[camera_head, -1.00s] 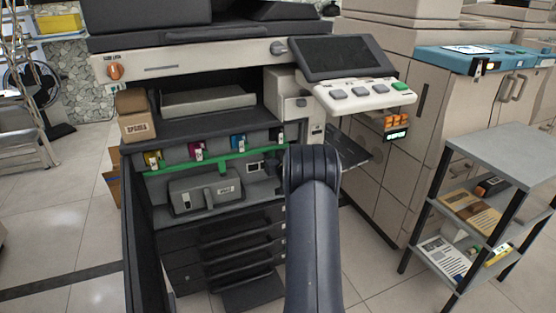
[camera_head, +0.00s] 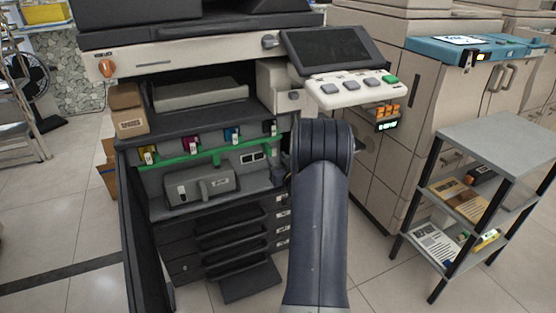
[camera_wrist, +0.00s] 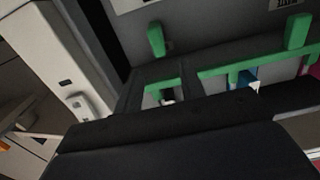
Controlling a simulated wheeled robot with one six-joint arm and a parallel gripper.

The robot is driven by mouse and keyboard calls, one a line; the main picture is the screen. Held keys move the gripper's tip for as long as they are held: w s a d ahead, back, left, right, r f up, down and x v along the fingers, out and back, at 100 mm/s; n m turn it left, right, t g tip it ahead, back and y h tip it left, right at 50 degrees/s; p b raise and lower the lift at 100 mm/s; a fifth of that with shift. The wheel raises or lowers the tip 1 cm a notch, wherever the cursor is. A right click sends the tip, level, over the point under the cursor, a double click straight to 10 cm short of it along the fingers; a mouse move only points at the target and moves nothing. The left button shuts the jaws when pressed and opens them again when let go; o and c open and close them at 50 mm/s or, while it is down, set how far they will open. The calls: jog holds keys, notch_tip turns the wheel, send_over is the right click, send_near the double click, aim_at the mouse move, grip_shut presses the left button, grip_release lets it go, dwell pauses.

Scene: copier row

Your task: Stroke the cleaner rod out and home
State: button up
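The copier's open front shows a green bar (camera_head: 190,160) below several coloured tabs, with the black tab (camera_head: 271,128) at its right end. In the wrist view the green bar (camera_wrist: 215,72) runs near a blue tab (camera_wrist: 247,79). A short green handle (camera_wrist: 156,39) stands apart there; it may be the cleaner rod, but I cannot be sure. My arm reaches toward the right side of the opening and hides my gripper in the head view. A large dark shape fills the bottom of the wrist view, perhaps my gripper's body. No fingertips can be made out.
The open dark door (camera_head: 140,235) stands at the opening's left. A grey box (camera_head: 200,187) sits below the green bar. The control panel (camera_head: 350,88) overhangs at right. A shelf cart (camera_head: 490,140) stands further right. Floor shows between copier and cart.

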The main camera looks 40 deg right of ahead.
aim_at(266, 144)
dwell(0.4)
jog(key=b+x, duration=0.2)
jog(key=x, duration=0.8)
jog(key=shift+w+b, duration=0.35)
jog(key=shift+w, duration=0.05)
jog(key=shift+s, duration=0.15)
jog(key=shift+s+a, duration=0.1)
